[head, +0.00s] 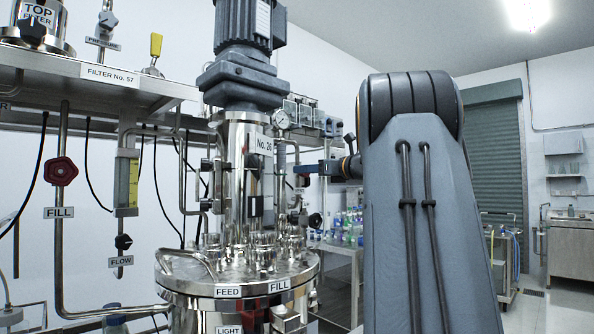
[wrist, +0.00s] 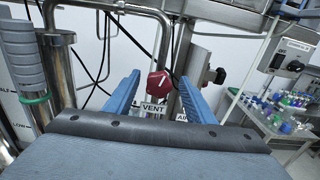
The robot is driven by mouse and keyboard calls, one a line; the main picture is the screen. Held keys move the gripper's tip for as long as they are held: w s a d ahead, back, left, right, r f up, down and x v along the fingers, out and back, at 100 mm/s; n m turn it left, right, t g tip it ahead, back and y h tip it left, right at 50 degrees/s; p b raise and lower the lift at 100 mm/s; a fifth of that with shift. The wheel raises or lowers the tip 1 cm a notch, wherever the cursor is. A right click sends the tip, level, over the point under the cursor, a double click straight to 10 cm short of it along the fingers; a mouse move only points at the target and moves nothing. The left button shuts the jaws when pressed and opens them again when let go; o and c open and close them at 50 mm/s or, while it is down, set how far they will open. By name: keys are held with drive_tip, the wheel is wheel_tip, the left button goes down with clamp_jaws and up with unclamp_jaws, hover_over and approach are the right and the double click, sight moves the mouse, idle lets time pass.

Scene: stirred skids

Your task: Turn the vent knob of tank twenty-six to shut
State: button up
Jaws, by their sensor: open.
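In the wrist view the red vent knob (wrist: 158,84) shows above a white VENT label (wrist: 153,109). My gripper (wrist: 160,82) is open, with one blue finger on each side of the knob in the picture. I cannot tell whether the fingers touch it. In the head view tank twenty-six (head: 240,285) is a steel vessel with a motor on top and a "No. 26" label (head: 265,146). My gripper (head: 308,169) is right of its column, with a blue finger pointing left. The vent knob cannot be made out in the head view.
In the wrist view a black knob (wrist: 217,75) and an AIR label (wrist: 182,117) are just right of the vent knob. Steel pipes (wrist: 180,45) run close by. A bench with several bottles (head: 348,226) stands behind. A red FILL knob (head: 61,171) is far left.

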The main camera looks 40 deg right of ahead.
drive_tip(key=shift+w+a+p, duration=0.15)
drive_tip(key=shift+w+p, duration=0.2)
drive_tip(key=shift+w, duration=1)
drive_tip(key=shift+w+a+p, duration=0.15)
drive_tip(key=shift+w+p, duration=0.15)
drive_tip(key=shift+w, duration=1)
drive_tip(key=c, duration=1)
drive_tip(key=shift+c, duration=0.2)
drive_tip(key=shift+m, duration=0.4)
drive_tip(key=m+p, duration=0.2)
drive_tip(key=m, duration=0.2)
drive_tip(key=shift+d+m+p, duration=0.15)
drive_tip(key=shift+m+p, duration=0.15)
drive_tip(key=m+p, duration=0.3)
drive_tip(key=m, duration=0.1)
drive_tip(key=shift+d+m, duration=0.1)
drive_tip(key=shift+m, duration=0.3)
drive_tip(key=shift+f, duration=0.1)
